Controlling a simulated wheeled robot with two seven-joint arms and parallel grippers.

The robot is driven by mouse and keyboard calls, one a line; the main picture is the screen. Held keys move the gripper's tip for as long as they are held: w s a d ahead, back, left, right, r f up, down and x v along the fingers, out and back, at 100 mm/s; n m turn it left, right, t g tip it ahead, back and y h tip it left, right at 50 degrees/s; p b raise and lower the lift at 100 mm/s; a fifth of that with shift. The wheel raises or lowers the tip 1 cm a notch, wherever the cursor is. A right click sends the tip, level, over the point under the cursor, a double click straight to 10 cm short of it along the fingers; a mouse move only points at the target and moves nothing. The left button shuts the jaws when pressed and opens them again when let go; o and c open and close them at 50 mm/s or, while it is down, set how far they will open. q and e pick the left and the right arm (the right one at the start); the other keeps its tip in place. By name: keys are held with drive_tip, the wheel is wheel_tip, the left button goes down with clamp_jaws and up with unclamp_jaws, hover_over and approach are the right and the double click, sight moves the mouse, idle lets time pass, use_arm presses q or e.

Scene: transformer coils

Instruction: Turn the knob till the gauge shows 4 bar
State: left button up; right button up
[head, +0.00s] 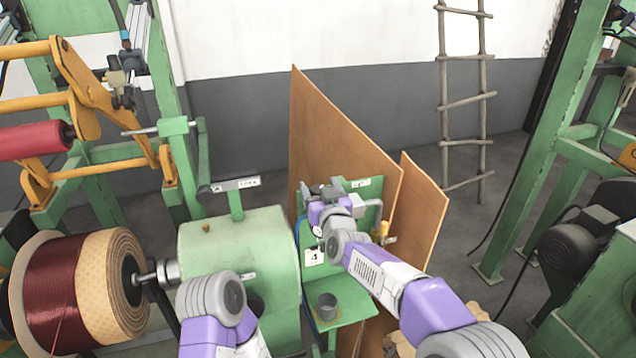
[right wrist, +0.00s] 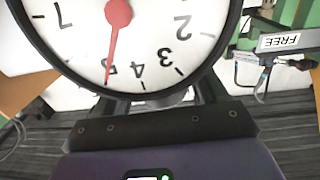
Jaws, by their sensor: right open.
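The gauge (right wrist: 150,28) fills the top of the right wrist view, upside down, with a white face and black rim. Its red needle (right wrist: 112,45) points at about the 5, partly covering that numeral, past the 4. In the head view my right gripper (head: 322,193) is at the green panel (head: 345,272), above a small card marked 4 (head: 314,257). It is open; its fingertips are hard to make out. I cannot pick out the knob, which seems hidden by my gripper and wrist. My left arm shows at the bottom, but its gripper is out of view.
A grey cup (head: 327,306) stands on a green shelf below the panel. Brown boards (head: 335,140) stand behind and to the right. A green machine housing (head: 230,245) and a copper wire coil (head: 55,290) are on the left. A FREE sign (right wrist: 280,41) shows in the wrist view.

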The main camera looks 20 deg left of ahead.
drive_tip(key=shift+w+a, duration=0.25)
drive_tip(key=shift+w, duration=0.05)
drive_tip(key=shift+s+a+r, duration=0.1)
drive_tip(key=shift+a+r, duration=0.05)
drive_tip(key=shift+r, duration=0.1)
drive_tip(key=shift+w+f, duration=0.15)
drive_tip(key=shift+w, duration=0.15)
drive_tip(key=shift+s, duration=0.15)
drive_tip(key=c, duration=1)
drive_tip(key=shift+o, duration=0.2)
drive_tip(key=shift+n+g+y+b, duration=0.65)
drive_tip(key=shift+y+b, duration=0.25)
drive_tip(key=shift+b, duration=0.55)
drive_tip(key=shift+s+a+n+g+y+b, duration=0.15)
drive_tip(key=shift+n+g+y+b, duration=0.2)
drive_tip(key=shift+n+g+y, duration=0.35)
drive_tip(key=shift+a+n+g+y+p, duration=0.1)
drive_tip(key=shift+n+g+y+p, duration=0.45)
drive_tip(key=shift+y, duration=0.15)
idle(0.5)
